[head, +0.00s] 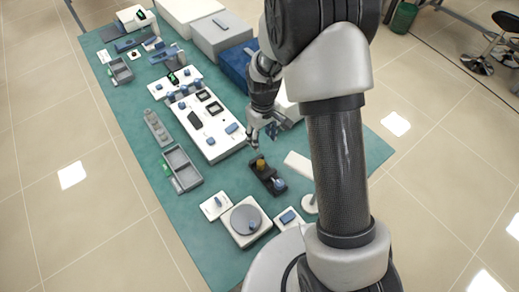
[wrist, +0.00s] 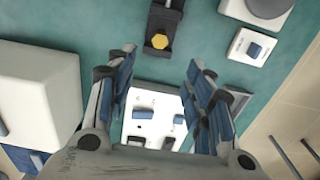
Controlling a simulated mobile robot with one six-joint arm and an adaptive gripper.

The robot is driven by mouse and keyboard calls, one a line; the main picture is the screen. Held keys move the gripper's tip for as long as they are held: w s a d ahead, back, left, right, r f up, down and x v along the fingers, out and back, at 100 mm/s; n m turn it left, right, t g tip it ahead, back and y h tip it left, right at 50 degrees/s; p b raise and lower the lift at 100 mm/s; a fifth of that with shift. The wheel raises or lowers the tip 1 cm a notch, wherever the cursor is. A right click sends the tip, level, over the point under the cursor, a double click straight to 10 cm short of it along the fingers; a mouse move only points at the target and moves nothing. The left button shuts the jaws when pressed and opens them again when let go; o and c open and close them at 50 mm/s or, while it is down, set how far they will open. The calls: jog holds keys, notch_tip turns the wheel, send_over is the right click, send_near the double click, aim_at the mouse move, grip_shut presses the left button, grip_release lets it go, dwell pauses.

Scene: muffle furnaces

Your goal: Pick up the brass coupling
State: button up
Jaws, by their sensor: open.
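The brass coupling (wrist: 159,41) is a small yellow hexagonal piece at the end of a dark holder (wrist: 155,50) in the wrist view. In the head view the coupling (head: 260,164) sits on the dark holder (head: 266,179) on the green table, with a blue piece at the holder's other end. My gripper (wrist: 160,62) is open and empty, and its blue-padded fingers stand on both sides of the view with the coupling between and beyond them. In the head view my gripper (head: 263,138) hangs above the table near the coupling, apart from it.
A white board (head: 215,140) with several small parts lies left of my gripper. A round-plate device (head: 246,220) and small white blocks (head: 289,218) stand nearer. Grey trays (head: 181,168) line the left edge. Large boxes (head: 221,32) stand at the back.

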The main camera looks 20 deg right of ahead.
aim_at(262, 164)
notch_tip(262, 164, down, 17)
jog(key=b, duration=0.3)
jog(key=shift+s, duration=0.15)
jog(key=shift+c, duration=0.3)
grip_shut()
dwell(0.4)
